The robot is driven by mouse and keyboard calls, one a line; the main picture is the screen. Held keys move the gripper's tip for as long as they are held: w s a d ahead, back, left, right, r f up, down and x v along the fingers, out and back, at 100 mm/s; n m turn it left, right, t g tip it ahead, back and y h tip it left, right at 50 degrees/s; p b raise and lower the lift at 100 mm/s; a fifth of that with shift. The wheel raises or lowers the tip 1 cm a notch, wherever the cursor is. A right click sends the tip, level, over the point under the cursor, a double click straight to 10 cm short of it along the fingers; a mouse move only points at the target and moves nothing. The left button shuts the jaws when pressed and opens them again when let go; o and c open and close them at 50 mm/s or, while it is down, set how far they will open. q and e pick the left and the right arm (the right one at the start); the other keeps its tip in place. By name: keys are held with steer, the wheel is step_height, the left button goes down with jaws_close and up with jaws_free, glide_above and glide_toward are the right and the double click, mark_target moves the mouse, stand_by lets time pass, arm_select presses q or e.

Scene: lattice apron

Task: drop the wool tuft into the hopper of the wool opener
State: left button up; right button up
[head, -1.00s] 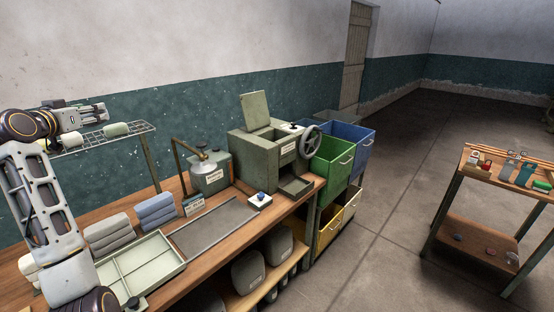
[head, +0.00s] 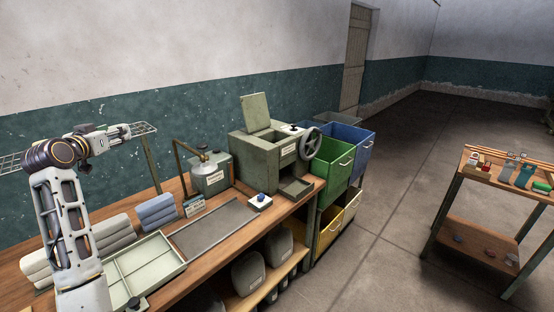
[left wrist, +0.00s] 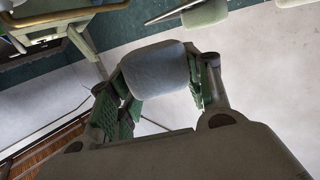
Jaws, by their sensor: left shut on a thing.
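The wool opener (head: 262,160) is a green metal machine on the bench, with its lid (head: 256,112) raised and a handwheel (head: 310,145) on its right. The hopper's inside is hidden from this angle. My left gripper (head: 113,135) is at the left, by the wire rack and well left of the opener. In the left wrist view, the gripper (left wrist: 160,88) is shut on a soft grey-blue wool tuft (left wrist: 158,68), held between its green finger pads. In the head view I cannot clearly tell the tuft from the pale rolls at the rack. My right gripper is not in view.
Folded blue stack (head: 157,211) and grey stack (head: 113,234) stand behind a divided tray (head: 150,250).

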arm_select(q)
steer(key=s+d+f+m+h, duration=0.1)
steer(key=d+f, duration=0.7)
steer(key=f, duration=0.4)
steer(key=s+d+f+h, duration=0.1)
steer(key=d+f, duration=0.6)
steer(key=f, duration=0.5)
steer(key=s+d+f, duration=1.5)
steer(key=s+d, duration=0.1)
steer(key=shift+s+d+f, duration=0.2)
steer(key=shift+s, duration=0.15)
